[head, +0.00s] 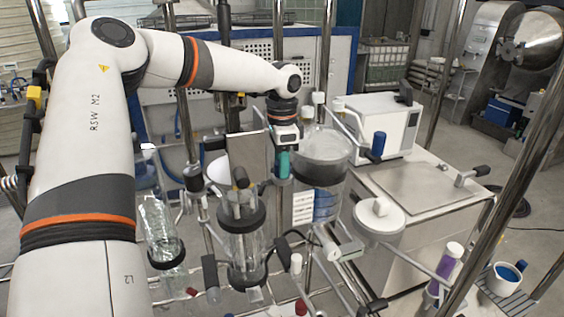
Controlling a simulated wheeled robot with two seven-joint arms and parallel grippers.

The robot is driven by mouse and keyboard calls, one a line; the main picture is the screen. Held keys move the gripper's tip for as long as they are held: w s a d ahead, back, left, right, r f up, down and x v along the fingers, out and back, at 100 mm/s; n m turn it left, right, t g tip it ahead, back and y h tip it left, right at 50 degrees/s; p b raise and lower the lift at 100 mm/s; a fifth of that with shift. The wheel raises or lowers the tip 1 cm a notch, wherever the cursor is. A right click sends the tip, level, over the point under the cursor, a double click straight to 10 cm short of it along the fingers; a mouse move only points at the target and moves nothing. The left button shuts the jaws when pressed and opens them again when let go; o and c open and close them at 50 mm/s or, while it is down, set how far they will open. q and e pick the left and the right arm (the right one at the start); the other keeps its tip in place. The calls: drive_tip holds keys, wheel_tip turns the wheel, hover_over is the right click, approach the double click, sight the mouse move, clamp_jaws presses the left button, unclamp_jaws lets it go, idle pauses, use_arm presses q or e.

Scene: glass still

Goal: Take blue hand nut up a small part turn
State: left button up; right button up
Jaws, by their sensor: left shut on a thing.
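My left arm comes in from the left and reaches across to the glass still. My left gripper (285,146) points down at the middle of the still's frame and is shut on a small teal-blue piece, which I take as the blue hand nut (284,164). The nut is upright, just left of the large glass vessel (321,160). The gripper hides its top, and whether it still sits on its rod cannot be told. A darker blue knob (378,144) stands apart to the right. My right gripper is not in view.
Clamped glass cylinders (243,245) and metal rods crowd the space below and left of the gripper. A white box-shaped device (378,122) stands behind on a steel bench (425,182). A white round lid (379,214) is to the right, with a mug (505,280) at lower right.

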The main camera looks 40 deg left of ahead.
use_arm(q)
drive_tip(key=shift+m, duration=1.4)
drive_tip(key=o, duration=1)
drive_tip(key=shift+r, duration=0.3)
wheel_tip(320, 180, up, 12)
drive_tip(key=b, duration=0.3)
drive_tip(key=shift+f, duration=0.25)
